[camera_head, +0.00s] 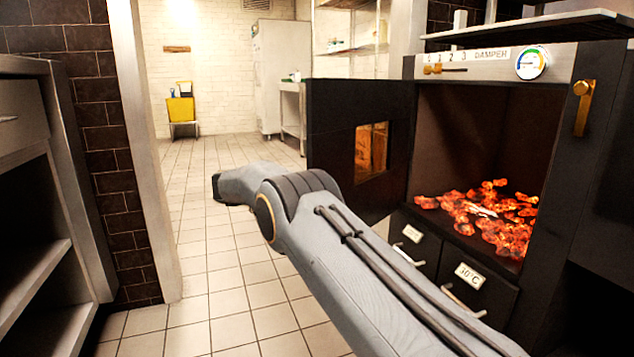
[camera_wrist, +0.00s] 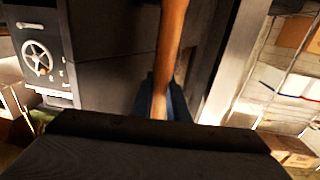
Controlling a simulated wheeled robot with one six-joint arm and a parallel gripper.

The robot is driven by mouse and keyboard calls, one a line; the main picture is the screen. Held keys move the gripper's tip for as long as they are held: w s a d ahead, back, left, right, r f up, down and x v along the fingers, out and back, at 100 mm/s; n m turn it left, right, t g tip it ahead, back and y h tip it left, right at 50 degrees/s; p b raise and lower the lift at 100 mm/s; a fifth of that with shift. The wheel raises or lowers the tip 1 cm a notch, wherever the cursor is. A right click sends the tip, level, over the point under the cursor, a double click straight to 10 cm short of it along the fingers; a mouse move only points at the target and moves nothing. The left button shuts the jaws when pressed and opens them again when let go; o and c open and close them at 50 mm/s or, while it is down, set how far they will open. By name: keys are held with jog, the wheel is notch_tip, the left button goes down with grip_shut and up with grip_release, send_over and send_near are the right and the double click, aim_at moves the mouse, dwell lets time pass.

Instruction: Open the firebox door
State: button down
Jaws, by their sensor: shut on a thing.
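The firebox door (camera_head: 337,135), black with a small glowing window, stands swung wide open to the left of the firebox (camera_head: 480,140). Red-hot coals (camera_head: 490,212) lie inside the open chamber. In the wrist view my gripper (camera_wrist: 160,106) is shut on a copper-coloured bar, which looks like the door handle (camera_wrist: 170,45). A broad dark shape hides the lower part of that view. My gripper does not show in the head view, where my grey arm reaches left in front of the drawers.
Two drawers (camera_head: 465,285) sit below the firebox, and a damper slider (camera_head: 445,69) and round gauge (camera_head: 531,63) above it. A brass fitting (camera_head: 583,108) is on the right frame. Open shelving (camera_head: 35,285) stands at left. The tiled floor (camera_head: 215,255) between is clear.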

jog(key=shift+w+d, duration=0.1)
jog(key=shift+d, duration=0.1)
jog(key=c, duration=1.7)
grip_release()
jog(key=shift+d, duration=0.15)
jog(key=shift+a, duration=0.45)
jog(key=shift+b+v, duration=0.7)
jog(key=shift+v, duration=3.2)
jog(key=shift+c, duration=0.3)
